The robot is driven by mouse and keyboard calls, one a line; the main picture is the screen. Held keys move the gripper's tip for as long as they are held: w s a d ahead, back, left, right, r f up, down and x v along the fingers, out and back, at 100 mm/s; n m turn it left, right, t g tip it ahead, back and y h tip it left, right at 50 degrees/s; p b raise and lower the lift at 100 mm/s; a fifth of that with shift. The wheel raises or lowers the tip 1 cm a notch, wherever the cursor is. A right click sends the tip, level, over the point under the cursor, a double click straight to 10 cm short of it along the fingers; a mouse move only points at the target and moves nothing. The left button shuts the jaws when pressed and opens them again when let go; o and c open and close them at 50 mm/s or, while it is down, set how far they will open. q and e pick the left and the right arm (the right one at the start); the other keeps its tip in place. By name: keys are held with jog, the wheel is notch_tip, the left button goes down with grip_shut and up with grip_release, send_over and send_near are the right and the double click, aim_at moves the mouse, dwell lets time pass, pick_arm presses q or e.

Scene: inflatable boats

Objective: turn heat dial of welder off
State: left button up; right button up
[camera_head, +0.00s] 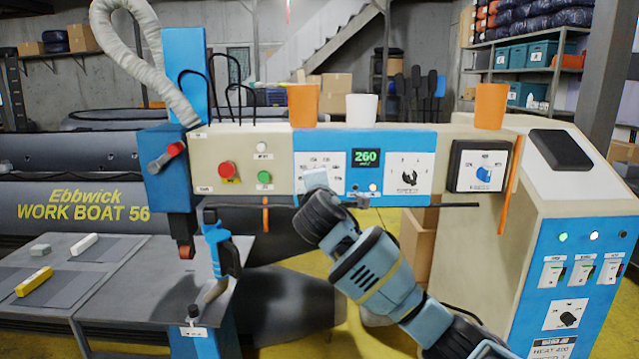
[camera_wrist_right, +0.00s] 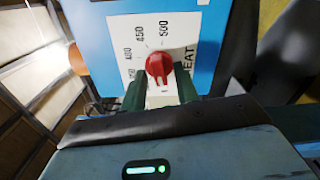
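The welder's long control panel (camera_head: 270,135) spans the middle of the head view. The heat dial (camera_wrist_right: 158,64) is a red knob on a white plate marked 450, 500 and HEAT in the right wrist view. In the head view my right gripper (camera_head: 335,190) covers it. My right gripper (camera_wrist_right: 161,92) is open, with its dark green fingers at either side of the dial's near edge. I cannot tell whether they touch it, nor exactly where the dial points. A green display (camera_head: 366,158) beside it reads 260. My left gripper is not in view.
Other panel controls are a red button (camera_head: 227,169), a green button (camera_head: 264,177), a black speed knob (camera_head: 408,177) and a blue knob (camera_head: 484,174). Cups stand on top, including a white cup (camera_head: 361,108). A thin dark bar runs below the panel. A grey table (camera_head: 130,290) is at left.

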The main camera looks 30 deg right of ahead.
jog(key=shift+o, duration=0.2)
jog(key=v, duration=0.8)
jog(key=shift+w, duration=0.1)
dwell(0.5)
jog(key=s+a+f+m+g+y, duration=0.1)
jog(key=s+a+f+y, duration=0.2)
jog(key=f, duration=0.8)
jog(key=s+a+f+g+y, duration=0.1)
jog(key=s+a+f+y, duration=0.15)
jog(key=f, duration=0.85)
jog(key=s+a+f+m+g+y, duration=0.15)
jog(key=a+f, duration=0.25)
jog(key=f, duration=0.7)
jog(key=s+a+f+m+y, duration=0.1)
jog(key=s+f+m, duration=0.2)
jog(key=s+f, duration=0.3)
jog(key=s+a+f+m+g+y, duration=0.1)
jog(key=s+f, duration=0.6)
jog(key=s, duration=0.7)
jog(key=s+a+f+m+g+y, duration=0.1)
jog(key=s+f+m, duration=0.4)
jog(key=s, duration=0.5)
notch_tip(320, 180, down, 2)
jog(key=shift+a+f+y, duration=0.1)
jog(key=shift+a+y, duration=0.4)
jog(key=shift+a, duration=0.6)
